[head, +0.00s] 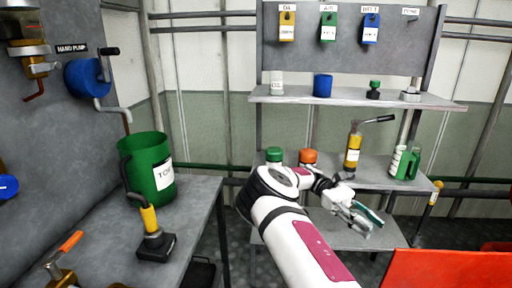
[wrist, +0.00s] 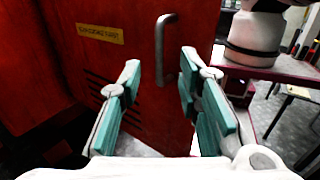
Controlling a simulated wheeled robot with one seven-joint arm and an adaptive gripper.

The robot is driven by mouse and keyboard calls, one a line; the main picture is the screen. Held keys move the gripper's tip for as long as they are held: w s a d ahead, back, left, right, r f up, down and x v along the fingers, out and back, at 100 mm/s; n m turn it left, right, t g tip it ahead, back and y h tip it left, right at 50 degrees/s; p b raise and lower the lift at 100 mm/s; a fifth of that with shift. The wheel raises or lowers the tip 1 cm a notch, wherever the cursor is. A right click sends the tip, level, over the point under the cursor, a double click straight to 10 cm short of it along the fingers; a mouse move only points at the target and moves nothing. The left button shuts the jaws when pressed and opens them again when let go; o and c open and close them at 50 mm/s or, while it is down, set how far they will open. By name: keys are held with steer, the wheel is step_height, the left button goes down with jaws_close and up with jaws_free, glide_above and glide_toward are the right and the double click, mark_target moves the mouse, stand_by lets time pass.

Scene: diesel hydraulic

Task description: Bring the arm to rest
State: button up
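My white and magenta arm reaches forward from the bottom of the head view. My gripper (head: 364,218) is in front of the lower shelf, to the right of the arm's bend. In the wrist view, my gripper (wrist: 160,85) has its two teal-padded fingers spread apart with nothing between them. Beyond the fingers is a red cabinet door (wrist: 140,70) with a grey handle (wrist: 162,48) and a yellow label (wrist: 100,35). The fingers appear clear of the handle, though the exact gap is hard to judge.
A grey bench (head: 190,205) on the left holds a green bucket (head: 148,170) and a yellow-and-black hand tool (head: 152,235). A shelf rack (head: 420,101) behind the gripper carries several bottles and a yellow pump (head: 353,152). A red surface (head: 440,262) is at lower right.

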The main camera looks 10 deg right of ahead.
steer(key=s+a+r+m+t+y, duration=0.1)
steer(key=s+a+r+t+y, duration=0.55)
steer(key=s+r+t, duration=0.55)
steer(key=s+a+m+t+h, duration=0.1)
steer(key=s+a+m+t, duration=0.1)
steer(key=s+a+t, duration=0.85)
steer(key=s+r+p, duration=0.2)
steer(key=r+p, duration=0.4)
steer(key=r, duration=0.1)
steer(key=s+r+g+p, duration=0.1)
steer(key=s+r+p, duration=0.2)
steer(key=r+p, duration=0.3)
step_height(320, 180, up, 2)
steer(key=shift+a+r+p, duration=0.1)
steer(key=shift+a+p, duration=0.2)
steer(key=shift+p, duration=0.05)
steer(key=shift+w+d+h, duration=0.1)
steer(key=shift+d+h, duration=0.05)
steer(key=shift+h, duration=0.1)
